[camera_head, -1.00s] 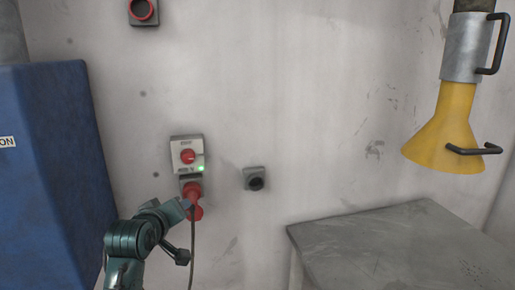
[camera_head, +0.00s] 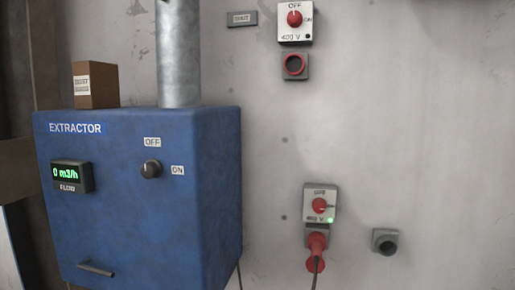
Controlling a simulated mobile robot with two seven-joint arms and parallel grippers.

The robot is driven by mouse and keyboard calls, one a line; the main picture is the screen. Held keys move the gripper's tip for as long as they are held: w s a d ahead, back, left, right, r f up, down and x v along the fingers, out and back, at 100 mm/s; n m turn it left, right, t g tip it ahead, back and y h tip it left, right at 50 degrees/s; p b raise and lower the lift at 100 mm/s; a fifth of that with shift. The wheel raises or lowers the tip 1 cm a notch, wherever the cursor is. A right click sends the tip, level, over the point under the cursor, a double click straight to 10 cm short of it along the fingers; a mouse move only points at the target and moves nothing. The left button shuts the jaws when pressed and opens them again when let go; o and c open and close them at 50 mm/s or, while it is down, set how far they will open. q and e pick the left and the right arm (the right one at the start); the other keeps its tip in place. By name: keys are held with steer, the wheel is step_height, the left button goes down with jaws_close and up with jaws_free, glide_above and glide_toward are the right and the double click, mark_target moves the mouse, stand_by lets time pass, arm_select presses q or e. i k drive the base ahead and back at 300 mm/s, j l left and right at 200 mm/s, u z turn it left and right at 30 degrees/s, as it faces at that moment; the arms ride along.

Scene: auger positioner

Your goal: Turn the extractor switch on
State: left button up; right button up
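The blue extractor box (camera_head: 205,190) hangs on the left of the wall, labelled EXTRACTOR. Its black round switch knob (camera_head: 151,169) sits on the front, with an OFF label (camera_head: 152,142) above it and an ON label (camera_head: 177,170) to its right. The knob's pointer appears to be towards OFF, though it is small. The flow display (camera_head: 71,174) reads 0 m3/h in green. Neither of my grippers is in view.
A 400 V switch box (camera_head: 320,204) with a lit green lamp has a red plug (camera_head: 316,254) in its socket. Another 400 V switch (camera_head: 295,20) sits above an empty red-rimmed socket (camera_head: 294,66). A grey holder (camera_head: 385,241) is at right. A brown box (camera_head: 96,86) stands on the extractor.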

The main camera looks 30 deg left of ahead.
mark_target(152, 168)
steer(key=u, duration=1.35)
